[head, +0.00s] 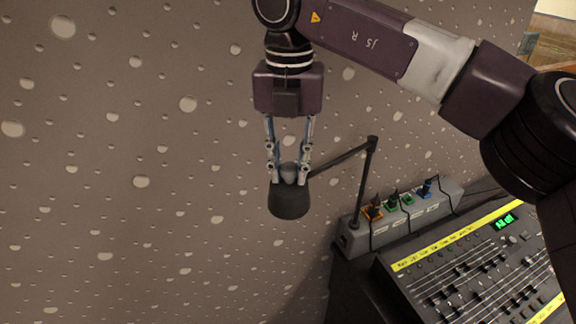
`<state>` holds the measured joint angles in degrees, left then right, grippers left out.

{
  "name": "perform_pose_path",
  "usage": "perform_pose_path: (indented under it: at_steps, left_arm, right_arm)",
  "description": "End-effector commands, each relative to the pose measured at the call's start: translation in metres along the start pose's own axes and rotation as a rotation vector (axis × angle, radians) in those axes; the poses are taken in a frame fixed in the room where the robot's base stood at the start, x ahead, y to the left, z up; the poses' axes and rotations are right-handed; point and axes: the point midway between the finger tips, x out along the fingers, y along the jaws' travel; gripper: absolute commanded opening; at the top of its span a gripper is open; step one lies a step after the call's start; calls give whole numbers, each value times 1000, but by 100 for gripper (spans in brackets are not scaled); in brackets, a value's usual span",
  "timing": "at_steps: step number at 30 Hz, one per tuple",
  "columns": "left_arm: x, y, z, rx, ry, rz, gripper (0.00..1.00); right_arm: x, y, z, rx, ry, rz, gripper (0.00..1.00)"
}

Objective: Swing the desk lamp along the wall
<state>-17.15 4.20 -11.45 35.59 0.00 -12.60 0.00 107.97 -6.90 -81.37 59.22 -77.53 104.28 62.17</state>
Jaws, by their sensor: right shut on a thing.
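The desk lamp has a dark shade (289,202) hanging in front of the speckled wall, left of the desk. Its thin dark arm (340,160) runs right to an elbow, then down a post to a grey box. My right gripper (288,178) comes down from above and is shut on the top of the lamp head, with a finger on each side of its rounded knob. My left gripper is not in view.
A grey box (440,203) with several coloured plugs and cables stands beside the lamp post. A fader console (480,275) with yellow label strips fills the lower right. The speckled wall (130,230) is bare at left.

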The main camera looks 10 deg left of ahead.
Motion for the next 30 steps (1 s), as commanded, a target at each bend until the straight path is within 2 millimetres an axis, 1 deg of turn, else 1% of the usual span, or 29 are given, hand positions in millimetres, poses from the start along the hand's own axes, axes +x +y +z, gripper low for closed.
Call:
perform_pose_path:
  at_steps: [4,5,9,10,17,20,23,26,30]
  left_arm:
    - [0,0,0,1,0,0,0]
    - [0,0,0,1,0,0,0]
    - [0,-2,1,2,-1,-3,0]
    - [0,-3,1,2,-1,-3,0]
    - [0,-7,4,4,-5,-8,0]
    - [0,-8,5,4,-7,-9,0]
    - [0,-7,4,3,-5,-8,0]
    - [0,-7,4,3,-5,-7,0]
    - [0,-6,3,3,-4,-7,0]
  right_arm:
    - [0,-1,0,3,0,-1,0]
    - [0,-1,0,3,0,-2,23]
    - [0,-1,0,2,0,-2,38]
    - [0,-1,0,2,0,-2,40]
    - [0,-1,0,2,0,-1,40]
    - [-4,-1,0,2,-1,-2,40]
    - [-16,0,1,4,-2,-1,40]
    - [-35,0,0,2,-2,-1,40]
    - [-68,0,0,5,-3,0,40]
